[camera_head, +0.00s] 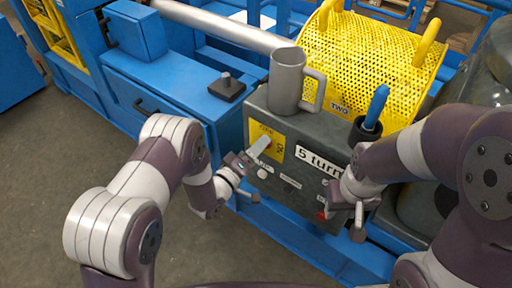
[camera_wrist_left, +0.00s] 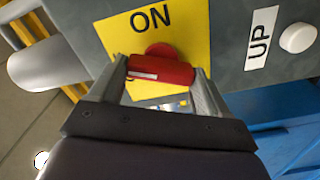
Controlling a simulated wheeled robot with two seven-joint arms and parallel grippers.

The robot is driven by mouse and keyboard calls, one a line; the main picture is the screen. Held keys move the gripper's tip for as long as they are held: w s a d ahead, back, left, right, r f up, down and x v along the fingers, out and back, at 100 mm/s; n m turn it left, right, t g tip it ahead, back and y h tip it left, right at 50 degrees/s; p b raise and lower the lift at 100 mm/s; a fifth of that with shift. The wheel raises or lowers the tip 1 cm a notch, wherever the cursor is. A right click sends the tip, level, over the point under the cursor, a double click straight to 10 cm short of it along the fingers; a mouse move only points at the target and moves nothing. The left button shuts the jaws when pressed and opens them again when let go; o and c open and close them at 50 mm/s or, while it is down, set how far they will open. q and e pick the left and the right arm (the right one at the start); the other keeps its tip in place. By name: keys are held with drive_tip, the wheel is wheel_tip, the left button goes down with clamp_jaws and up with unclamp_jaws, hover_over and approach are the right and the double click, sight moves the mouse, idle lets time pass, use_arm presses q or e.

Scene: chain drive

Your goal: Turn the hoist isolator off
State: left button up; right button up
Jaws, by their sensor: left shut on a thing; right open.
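The hoist isolator is a red handle (camera_wrist_left: 160,70) on a yellow plate (camera_wrist_left: 196,30) marked ON, seen close up in the left wrist view. The handle lies roughly crosswise in that view. My left gripper (camera_wrist_left: 158,85) is shut on the red handle, one finger at each end. In the head view the yellow plate (camera_head: 276,140) is on the front of the grey control box (camera_head: 292,167), with my left gripper (camera_head: 246,162) at it and hiding part of the handle. My right gripper (camera_head: 345,212) is open and empty by the box's lower right.
A yellow mesh guard (camera_head: 360,55) is behind. A white button (camera_wrist_left: 298,38) beside an UP label (camera_wrist_left: 262,38) is close to the left gripper.

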use_arm(q)
drive_tip(key=n+p, duration=0.1)
drive_tip(key=n, duration=0.3)
drive_tip(key=shift+w+n, duration=0.15)
drive_tip(key=shift+n, duration=0.25)
idle(0.4)
drive_tip(key=o, duration=0.9)
drive_tip(key=shift+o, duration=0.6)
drive_tip(key=v, duration=1.2)
drive_tip(key=shift+s+a+p, duration=0.2)
drive_tip(key=shift+s+p, duration=0.1)
drive_tip(key=shift+p, duration=0.1)
